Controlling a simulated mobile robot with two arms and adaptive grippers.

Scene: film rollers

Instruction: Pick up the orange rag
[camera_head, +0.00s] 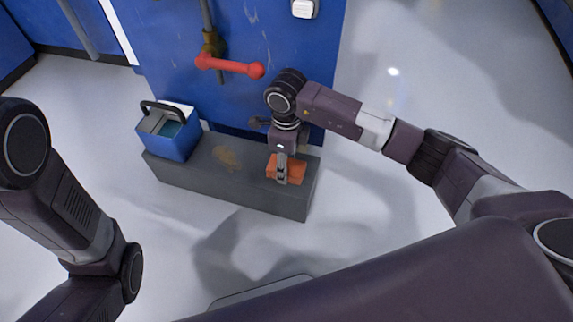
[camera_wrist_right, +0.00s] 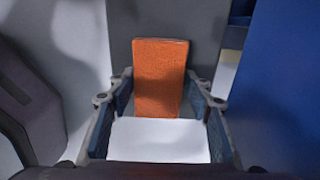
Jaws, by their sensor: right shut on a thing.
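The orange rag (camera_head: 299,170) is a folded, block-like piece at the right end of the grey bench. My right gripper (camera_head: 284,180) points down over it and covers its middle in the head view. In the right wrist view the rag (camera_wrist_right: 160,70) stands out between the two fingers of my right gripper (camera_wrist_right: 158,92), which is shut on it. I cannot tell whether the rag still touches the bench top. My left arm shows at the left of the head view, but its gripper is out of view.
A blue open box (camera_head: 185,146) with a dark handle stands on the left end of the grey bench (camera_head: 225,190). A brownish stain (camera_head: 227,156) marks the bench top. Behind is a blue machine (camera_head: 270,35) with a red lever (camera_head: 232,67). The floor in front is clear.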

